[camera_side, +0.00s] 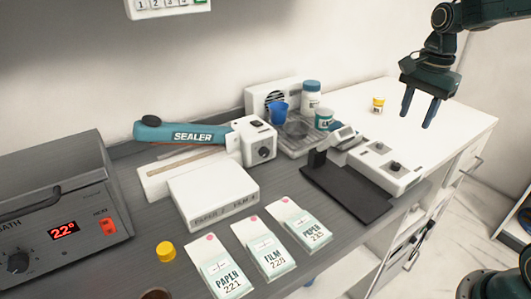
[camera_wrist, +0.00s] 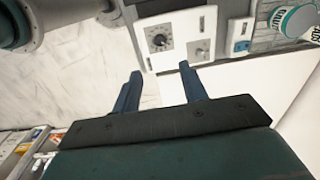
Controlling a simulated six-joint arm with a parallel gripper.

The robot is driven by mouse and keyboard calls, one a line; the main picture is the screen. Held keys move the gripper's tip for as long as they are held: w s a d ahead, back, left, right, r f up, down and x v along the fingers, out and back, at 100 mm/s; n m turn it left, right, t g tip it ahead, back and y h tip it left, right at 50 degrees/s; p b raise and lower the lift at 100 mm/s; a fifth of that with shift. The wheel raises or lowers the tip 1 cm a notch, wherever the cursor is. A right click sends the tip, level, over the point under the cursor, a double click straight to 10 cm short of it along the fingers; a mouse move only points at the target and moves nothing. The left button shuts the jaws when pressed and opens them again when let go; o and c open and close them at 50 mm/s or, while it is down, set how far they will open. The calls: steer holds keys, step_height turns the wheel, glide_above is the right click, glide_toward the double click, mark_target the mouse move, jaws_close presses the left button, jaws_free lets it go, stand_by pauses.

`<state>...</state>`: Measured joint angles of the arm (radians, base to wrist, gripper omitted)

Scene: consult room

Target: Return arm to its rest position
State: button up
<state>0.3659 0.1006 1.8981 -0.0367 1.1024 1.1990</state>
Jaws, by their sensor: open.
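My gripper (camera_side: 420,108) hangs at the upper right of the side view, above the white counter (camera_side: 460,124). Its two dark blue fingers point down, are apart, and hold nothing. In the wrist view my gripper (camera_wrist: 158,80) shows both fingers spread, with pale floor and white counter behind them. A white device with dials (camera_wrist: 175,40) lies beyond the fingertips there. My arm comes in from the upper right corner of the side view.
A small yellow jar (camera_side: 377,104) stands on the white counter left of my gripper. A sealer (camera_side: 195,134), a white control box (camera_side: 385,165), labelled pouches (camera_side: 268,249) and a bath unit (camera_side: 60,215) occupy the grey bench. The air around my gripper looks clear.

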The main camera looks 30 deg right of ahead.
stand_by(0.3)
steer(key=s+a+r+n+t, duration=0.1)
steer(key=s+a+n+t, duration=0.1)
steer(key=s+a+n, duration=0.4)
steer(key=s+a+r+n+t, duration=0.1)
steer(key=s+a+n+t, duration=0.2)
steer(key=s+a+n, duration=0.3)
steer(key=s+n, duration=0.5)
steer(key=shift+a+r+n, duration=0.3)
steer(key=shift+a, duration=0.05)
